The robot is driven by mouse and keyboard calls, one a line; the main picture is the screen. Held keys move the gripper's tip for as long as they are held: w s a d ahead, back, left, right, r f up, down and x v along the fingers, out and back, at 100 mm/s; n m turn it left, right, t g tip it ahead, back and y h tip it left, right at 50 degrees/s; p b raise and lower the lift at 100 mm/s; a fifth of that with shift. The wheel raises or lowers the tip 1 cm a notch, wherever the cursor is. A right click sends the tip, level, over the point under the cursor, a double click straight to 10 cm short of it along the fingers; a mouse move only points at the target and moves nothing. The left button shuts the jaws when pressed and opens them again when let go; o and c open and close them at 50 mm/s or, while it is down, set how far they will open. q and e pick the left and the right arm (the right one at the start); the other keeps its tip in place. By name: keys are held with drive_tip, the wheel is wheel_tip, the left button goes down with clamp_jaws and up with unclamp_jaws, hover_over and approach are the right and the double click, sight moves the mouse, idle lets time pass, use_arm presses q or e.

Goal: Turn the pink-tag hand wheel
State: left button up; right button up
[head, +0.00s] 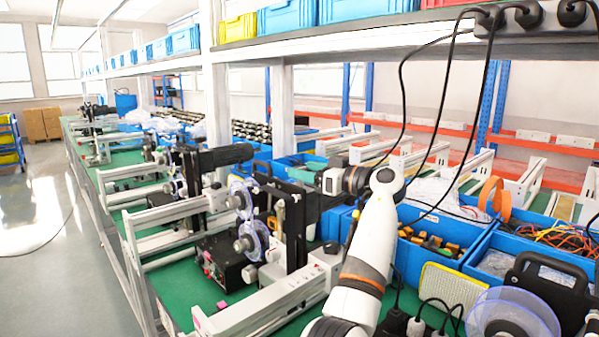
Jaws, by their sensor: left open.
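My left arm comes up from the bottom, white with an orange band. Its gripper (325,181) is dark and grey, and points left above the bench. It is open, with nothing seen in it. Left of it and apart from it, a black upright machine carries clear bluish discs with grey hubs, an upper one (241,196) and a lower one (251,241). Small pink-red parts (207,257) show on the black box below. I cannot tell which part is the pink-tag hand wheel. My right gripper is not in view.
White rail frames (262,308) line the green bench (180,279). Blue bins (436,236) with parts stand right of my arm. A shelf (350,38) with hanging black cables (404,95) is overhead. Free floor (40,225) lies at the left.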

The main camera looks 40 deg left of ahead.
use_arm(q)
drive_tip(key=w+d+b, duration=0.1)
drive_tip(key=d, duration=0.8)
